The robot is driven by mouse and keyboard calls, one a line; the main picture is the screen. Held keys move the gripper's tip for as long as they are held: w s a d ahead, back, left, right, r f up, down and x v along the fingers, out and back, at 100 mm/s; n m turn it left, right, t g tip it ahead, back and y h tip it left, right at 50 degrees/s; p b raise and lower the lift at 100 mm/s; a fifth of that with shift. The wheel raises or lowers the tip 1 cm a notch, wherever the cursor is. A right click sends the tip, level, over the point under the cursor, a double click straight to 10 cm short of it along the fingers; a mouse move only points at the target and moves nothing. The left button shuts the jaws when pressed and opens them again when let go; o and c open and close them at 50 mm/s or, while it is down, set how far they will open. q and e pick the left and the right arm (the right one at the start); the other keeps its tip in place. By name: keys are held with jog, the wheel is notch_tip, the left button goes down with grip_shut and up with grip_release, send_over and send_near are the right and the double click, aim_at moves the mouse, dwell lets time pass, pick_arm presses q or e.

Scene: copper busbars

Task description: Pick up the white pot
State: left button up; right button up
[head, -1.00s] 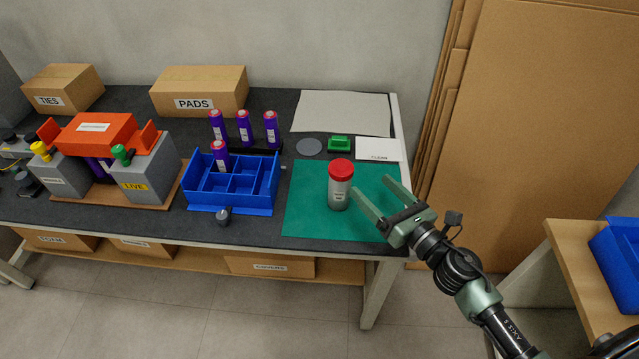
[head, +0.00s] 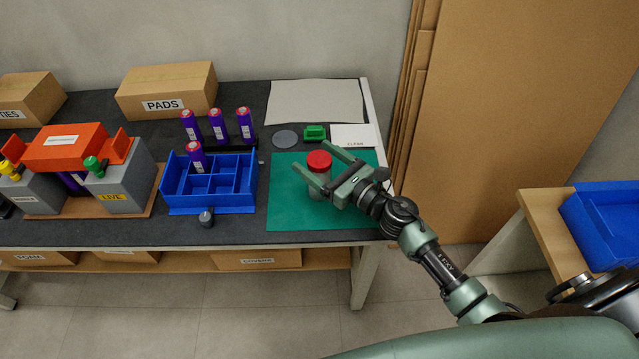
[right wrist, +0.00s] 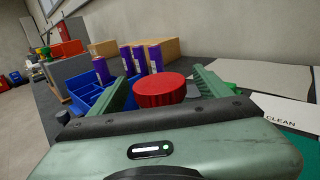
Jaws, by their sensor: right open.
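The pot (head: 319,161) stands upright on the green mat (head: 290,211), with a red lid and a pale grey body partly hidden by my right gripper. My right gripper (head: 311,157) is open, with one finger on each side of the pot. In the right wrist view, the red lid (right wrist: 160,90) shows between the two open fingers, and the body below is hidden. I cannot tell whether either finger touches it. My left gripper is not in view.
Behind the mat lie a grey disc (head: 285,139), a green block (head: 315,133) and a CLEAN card (head: 353,135). A blue divided tray (head: 208,208) is left of the mat, with several purple cylinders (head: 217,126) near it. Cardboard sheets (head: 490,110) lean at right.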

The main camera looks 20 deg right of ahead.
grip_shut()
